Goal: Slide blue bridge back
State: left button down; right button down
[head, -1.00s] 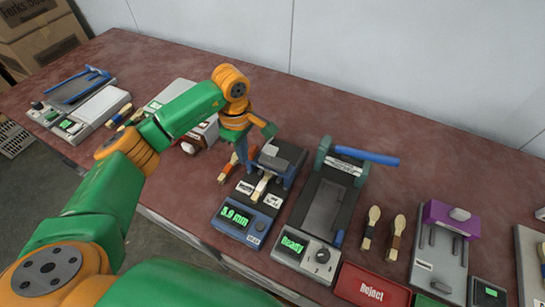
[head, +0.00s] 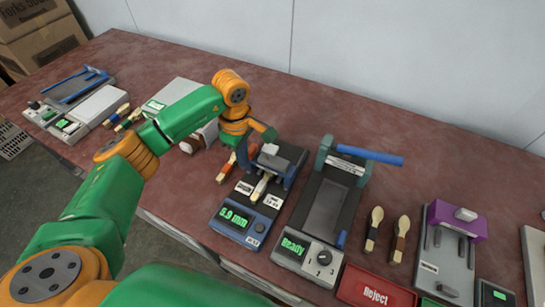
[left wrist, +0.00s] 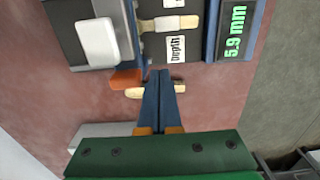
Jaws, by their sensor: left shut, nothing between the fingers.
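The depth gauge (head: 238,224) is a blue-framed device reading 5.9 mm. Its bridge (head: 288,160) spans the rear part, with a dark top, blue sides and a pale knob (head: 269,149). The knob also shows in the left wrist view (left wrist: 97,43). A wooden spoon (head: 261,188) lies on the gauge in front of the bridge; it also shows in the left wrist view (left wrist: 170,24). My left gripper (head: 243,158) is shut and empty, just left of the bridge. In the left wrist view its fingertips (left wrist: 160,76) sit beside the gauge, over another spoon. My right gripper is out of view.
A press (head: 322,215) reading Ready, with a blue handle, stands right of the gauge. Spoons, a red Reject tray (head: 372,290) and a purple-topped device (head: 455,220) lie further right. More devices stand left. The table behind the gauge is clear.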

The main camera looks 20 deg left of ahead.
pick_arm(q)
jog(key=shift+s+a+r, duration=0.1)
jog(key=shift+s, duration=0.5)
notch_tip(320, 180, up, 7)
jog(key=p, duration=0.5)
